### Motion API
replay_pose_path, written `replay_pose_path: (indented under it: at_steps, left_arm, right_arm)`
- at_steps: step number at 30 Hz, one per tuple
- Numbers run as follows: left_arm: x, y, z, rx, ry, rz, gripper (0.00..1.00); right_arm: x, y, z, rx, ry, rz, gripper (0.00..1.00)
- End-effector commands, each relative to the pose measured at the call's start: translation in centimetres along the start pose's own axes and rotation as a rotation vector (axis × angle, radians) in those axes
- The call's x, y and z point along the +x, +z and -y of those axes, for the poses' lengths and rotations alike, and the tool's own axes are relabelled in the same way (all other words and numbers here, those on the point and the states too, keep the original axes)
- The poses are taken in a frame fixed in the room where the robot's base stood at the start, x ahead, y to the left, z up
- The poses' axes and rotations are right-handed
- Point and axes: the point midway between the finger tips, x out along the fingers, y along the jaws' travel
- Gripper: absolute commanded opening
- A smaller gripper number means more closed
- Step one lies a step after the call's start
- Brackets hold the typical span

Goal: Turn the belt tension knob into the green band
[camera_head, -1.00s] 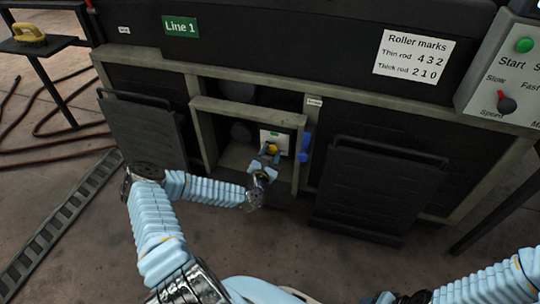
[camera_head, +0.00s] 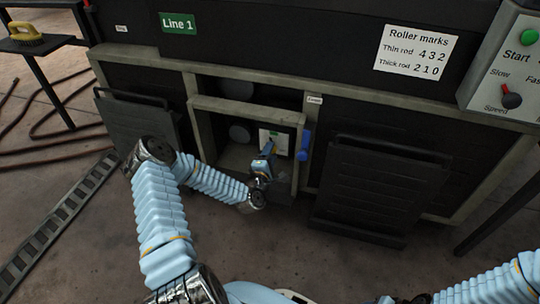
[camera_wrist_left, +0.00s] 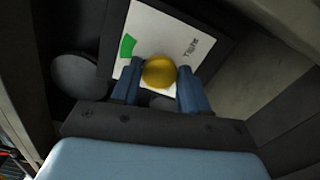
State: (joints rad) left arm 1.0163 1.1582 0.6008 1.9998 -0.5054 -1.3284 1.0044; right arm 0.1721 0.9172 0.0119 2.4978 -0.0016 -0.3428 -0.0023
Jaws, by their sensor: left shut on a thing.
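The yellow tension knob (camera_wrist_left: 159,72) sits on a white plate (camera_wrist_left: 150,30) inside the open bay of the machine. In the left wrist view my left gripper (camera_wrist_left: 160,80) has its two blue fingers on either side of the knob, shut on it. The green band (camera_wrist_left: 127,46) shows on the plate to the left of the knob. In the head view the left gripper (camera_head: 267,148) reaches into the bay and hides the knob; part of the plate (camera_head: 281,140) shows behind it. The knob's pointer cannot be made out. My right gripper is not in view.
The bay's frame (camera_head: 203,138) closes in around the gripper, with a blue part (camera_head: 304,146) on its right post. Dark rollers (camera_wrist_left: 80,76) lie to the left of the plate. A dark panel (camera_head: 365,190) leans at the right and another (camera_head: 138,125) at the left.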

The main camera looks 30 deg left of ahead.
Motion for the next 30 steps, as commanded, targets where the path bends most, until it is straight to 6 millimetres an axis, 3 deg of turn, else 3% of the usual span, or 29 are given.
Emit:
replay_pose_path:
  at_steps: [15, 30]
  left_arm:
    - [-0.08, -0.03, 0.34, 0.319, -0.004, 0.001, 0.14]
    - [-0.12, -0.06, 0.36, 0.369, -0.006, 0.001, 0.14]
  right_arm:
    - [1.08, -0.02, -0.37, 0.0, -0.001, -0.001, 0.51]
    - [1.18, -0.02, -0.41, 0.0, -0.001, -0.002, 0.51]
